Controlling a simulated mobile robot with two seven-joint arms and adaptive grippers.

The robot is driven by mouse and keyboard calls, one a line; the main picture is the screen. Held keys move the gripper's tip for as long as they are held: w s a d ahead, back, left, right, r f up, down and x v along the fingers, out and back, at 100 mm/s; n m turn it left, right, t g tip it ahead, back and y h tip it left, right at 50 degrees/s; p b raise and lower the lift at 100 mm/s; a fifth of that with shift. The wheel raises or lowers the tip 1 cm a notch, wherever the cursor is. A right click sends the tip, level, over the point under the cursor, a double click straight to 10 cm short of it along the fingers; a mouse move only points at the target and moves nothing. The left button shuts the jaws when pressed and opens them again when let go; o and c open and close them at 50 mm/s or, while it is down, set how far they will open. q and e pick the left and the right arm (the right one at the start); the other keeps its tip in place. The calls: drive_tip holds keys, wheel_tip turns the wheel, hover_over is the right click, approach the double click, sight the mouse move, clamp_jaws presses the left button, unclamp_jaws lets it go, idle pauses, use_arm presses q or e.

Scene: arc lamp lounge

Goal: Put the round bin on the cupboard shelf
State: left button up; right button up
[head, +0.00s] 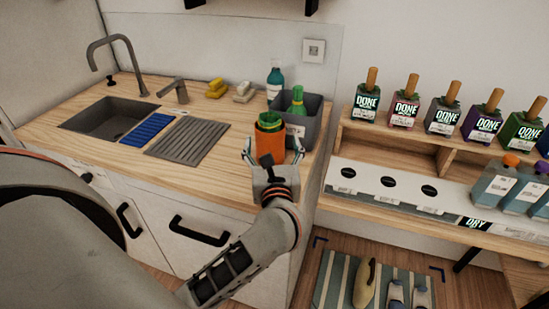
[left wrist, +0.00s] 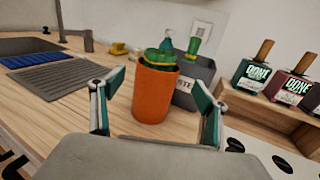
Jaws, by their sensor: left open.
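The round bin (head: 270,147) is an orange cylinder with green stuff showing at its top. It stands upright on the wooden counter (head: 210,176) near its front right corner; it also shows in the left wrist view (left wrist: 156,95). My left gripper (head: 272,157) is open, with one finger on each side of the bin. In the left wrist view the open fingers (left wrist: 160,92) flank the bin with gaps on both sides. My right gripper is not in view. I cannot make out a cupboard shelf for certain.
A grey square bin (head: 309,122) with a green bottle stands right behind the round bin, beside a teal bottle (head: 274,78). A sink (head: 112,117) and grooved drainer (head: 187,142) lie left. Labelled bottles (head: 404,107) line a wooden rack at right.

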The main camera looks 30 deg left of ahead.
sight(270, 128)
use_arm(q)
drive_tip(key=x, duration=0.5)
drive_tip(key=p+x, duration=0.1)
drive_tip(key=x, duration=0.1)
drive_tip(key=shift+w+a+f, duration=0.25)
drive_tip(key=shift+a+f, duration=0.1)
drive_tip(key=shift+f, duration=0.05)
drive_tip(key=c, duration=2.1)
drive_tip(key=shift+r, duration=0.15)
